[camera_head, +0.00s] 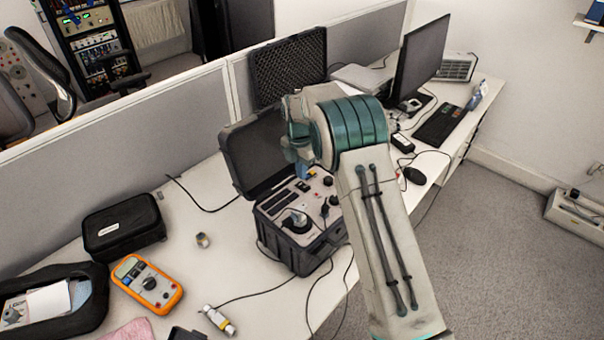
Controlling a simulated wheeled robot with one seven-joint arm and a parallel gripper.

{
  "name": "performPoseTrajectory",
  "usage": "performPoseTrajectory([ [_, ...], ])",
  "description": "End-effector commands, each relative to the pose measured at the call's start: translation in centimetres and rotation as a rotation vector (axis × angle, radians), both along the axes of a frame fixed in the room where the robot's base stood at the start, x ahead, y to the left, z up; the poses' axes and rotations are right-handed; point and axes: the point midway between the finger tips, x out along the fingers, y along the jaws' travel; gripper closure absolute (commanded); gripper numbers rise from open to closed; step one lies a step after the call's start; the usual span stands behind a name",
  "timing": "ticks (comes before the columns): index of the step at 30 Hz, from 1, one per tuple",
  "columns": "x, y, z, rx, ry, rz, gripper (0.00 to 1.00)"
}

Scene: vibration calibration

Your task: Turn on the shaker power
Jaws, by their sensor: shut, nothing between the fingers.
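The shaker unit is an open black case (290,253) on the white desk, with its lid (254,148) raised at the back left. Its grey top panel carries dark slots, a round silver mount (297,221) and several dark knobs, one of them a black knob (327,181) at the right. My arm reaches in from the lower right and hides the case's right part. My gripper (302,170) is above the rear of the panel, small and partly hidden by my wrist. It is shut and empty; I cannot tell whether it touches the panel.
An orange multimeter (147,284), a black pouch (124,227), a small metal cylinder (203,240) and a white tube (219,320) lie left of the case. A monitor (418,58), keyboard (437,125) and mouse (414,176) are at right. Cables trail around the case; a grey partition runs behind.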

Motion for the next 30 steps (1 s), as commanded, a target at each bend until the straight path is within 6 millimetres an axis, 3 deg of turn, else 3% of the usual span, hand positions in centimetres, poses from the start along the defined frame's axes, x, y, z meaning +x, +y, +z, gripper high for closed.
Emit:
performPoseTrajectory([
  [1, 0.1, 0.1, 1.7, 0.003, -0.001, -0.001, 1.0],
  [9, 0.7, 0.7, 7.1, 0.002, -0.005, -0.001, 1.0],
  [15, 0.8, 1.0, 10.1, 0.002, -0.002, 0.0, 1.0],
  [30, 0.8, 1.0, 11.2, 0.0, 0.0, -0.002, 1.0],
])
